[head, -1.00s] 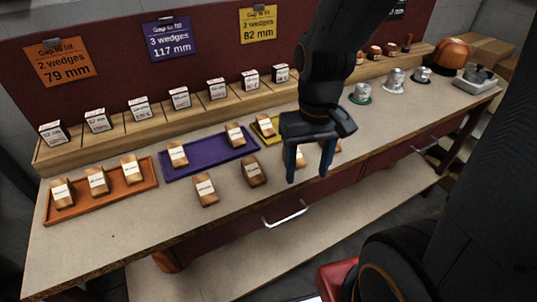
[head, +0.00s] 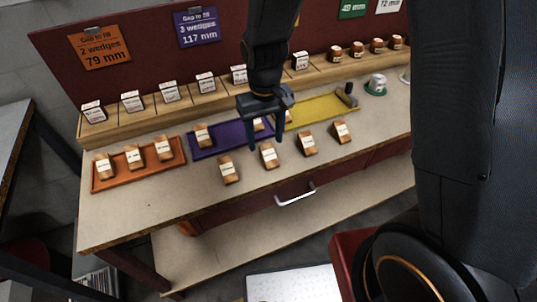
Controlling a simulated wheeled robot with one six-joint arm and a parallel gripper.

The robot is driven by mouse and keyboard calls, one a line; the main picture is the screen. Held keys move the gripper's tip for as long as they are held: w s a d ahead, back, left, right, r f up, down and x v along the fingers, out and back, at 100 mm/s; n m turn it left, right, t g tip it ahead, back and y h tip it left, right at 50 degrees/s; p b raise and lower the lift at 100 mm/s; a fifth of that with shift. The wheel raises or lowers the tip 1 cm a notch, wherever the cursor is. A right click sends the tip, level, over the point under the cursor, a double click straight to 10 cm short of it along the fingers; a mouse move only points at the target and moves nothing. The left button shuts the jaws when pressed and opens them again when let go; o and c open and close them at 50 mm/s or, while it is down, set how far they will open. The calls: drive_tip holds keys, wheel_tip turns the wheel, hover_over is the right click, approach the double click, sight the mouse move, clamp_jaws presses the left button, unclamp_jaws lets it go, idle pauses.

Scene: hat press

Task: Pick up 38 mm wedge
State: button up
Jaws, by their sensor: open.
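Several loose wood-brown wedges with white labels lie in a row on the bench in front of the trays: one at the left (head: 229,170), a second (head: 269,157), a third (head: 307,145) and one at the right (head: 341,132). The label print is too small to read, so I cannot tell which is the 38 mm wedge. My gripper (head: 266,143) is open and empty, pointing down. Its fingertips appear on either side of the second loose wedge's upper end; whether they touch it I cannot tell.
An orange tray (head: 97,184) holds three wedges. A purple tray (head: 231,145) and a yellow tray (head: 325,107) stand to its right; my gripper partly hides wedges there. Labelled boxes line the back ledge. The bench front left (head: 150,210) is clear.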

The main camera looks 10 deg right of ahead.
sight(266, 146)
drive_tip(key=shift+d+f+p, duration=0.1)
drive_tip(key=shift+f+p, duration=0.55)
drive_tip(key=shift+f, duration=1.65)
drive_tip(key=c, duration=1.1)
drive_tip(key=shift+r, duration=0.2)
